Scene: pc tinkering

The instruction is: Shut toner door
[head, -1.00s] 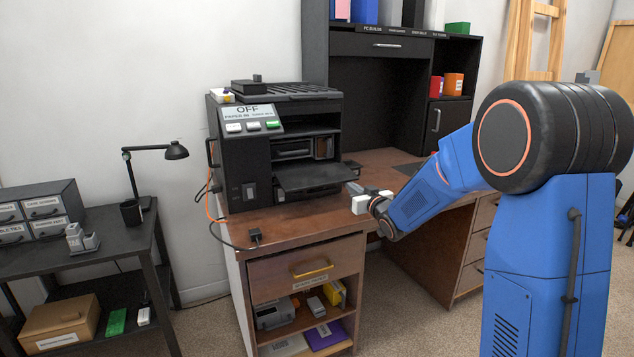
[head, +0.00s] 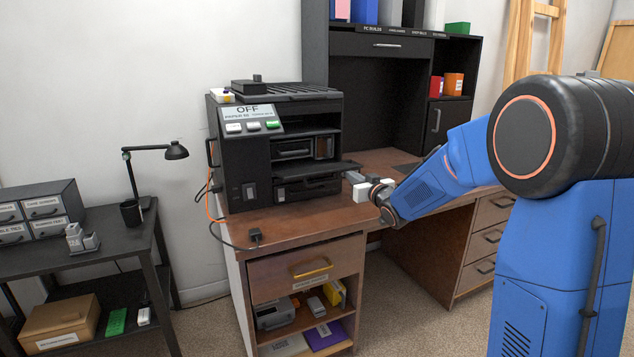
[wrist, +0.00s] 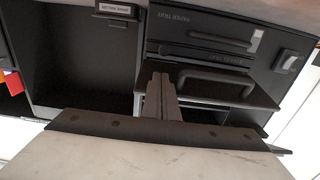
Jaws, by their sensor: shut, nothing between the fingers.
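The dark printer (head: 240,150) stands on the left part of the brown desk. Its toner door (head: 328,170) sticks out from the front as a thin dark panel, roughly level and seen nearly edge-on. My gripper (head: 353,177) is shut and empty, at the right of the printer and close under the door's outer edge. I cannot tell whether they touch. In the wrist view the closed fingers (wrist: 160,92) point at the printer front, beside the paper tray front (wrist: 205,35) and a dark handle (wrist: 215,82).
The brown desk (head: 290,222) has free room in front of the printer. A cable (head: 228,240) runs along its left edge to a small black plug. A dark hutch (head: 385,90) stands behind at the right. A lamp (head: 175,151) is on the left table.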

